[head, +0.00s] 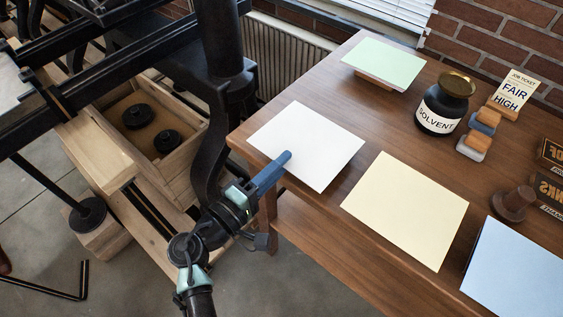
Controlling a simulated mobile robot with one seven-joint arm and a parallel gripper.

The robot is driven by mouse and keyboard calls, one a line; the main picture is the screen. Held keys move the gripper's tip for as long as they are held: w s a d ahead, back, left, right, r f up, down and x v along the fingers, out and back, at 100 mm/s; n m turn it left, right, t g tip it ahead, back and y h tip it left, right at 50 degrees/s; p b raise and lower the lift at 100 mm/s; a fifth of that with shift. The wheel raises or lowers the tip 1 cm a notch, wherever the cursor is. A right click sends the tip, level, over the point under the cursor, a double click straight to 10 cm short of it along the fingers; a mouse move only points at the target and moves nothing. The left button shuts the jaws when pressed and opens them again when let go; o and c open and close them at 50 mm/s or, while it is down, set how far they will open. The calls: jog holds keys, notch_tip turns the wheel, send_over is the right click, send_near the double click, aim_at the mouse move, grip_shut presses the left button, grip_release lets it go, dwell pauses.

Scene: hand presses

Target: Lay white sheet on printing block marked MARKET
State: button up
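The white sheet (318,139) lies flat at the left front part of the wooden table. My gripper (286,157) reaches in from the lower left, and its blue fingers overlap the sheet's near left edge. Seen from this side, the fingers merge into one shape, so I cannot tell whether they are open or shut on the sheet's edge. No block with the word MARKET can be read in this view. Two dark blocks with raised letters are cut off at the right edge, an upper one (551,151) and a lower one (549,190).
A cream sheet (405,208), a blue sheet (518,268) and a green sheet (384,64) share the table (352,242). A solvent jar (441,108), wood-topped stamps (485,121), a job ticket card (512,92) and a brown knobbed tool (512,203) stand right. A black press frame (213,95) stands left.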

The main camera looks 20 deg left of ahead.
grip_shut()
jog(key=shift+r, duration=0.1)
notch_tip(320, 180, up, 3)
jog(key=shift+f+p, duration=0.1)
jog(key=shift+p, duration=1.05)
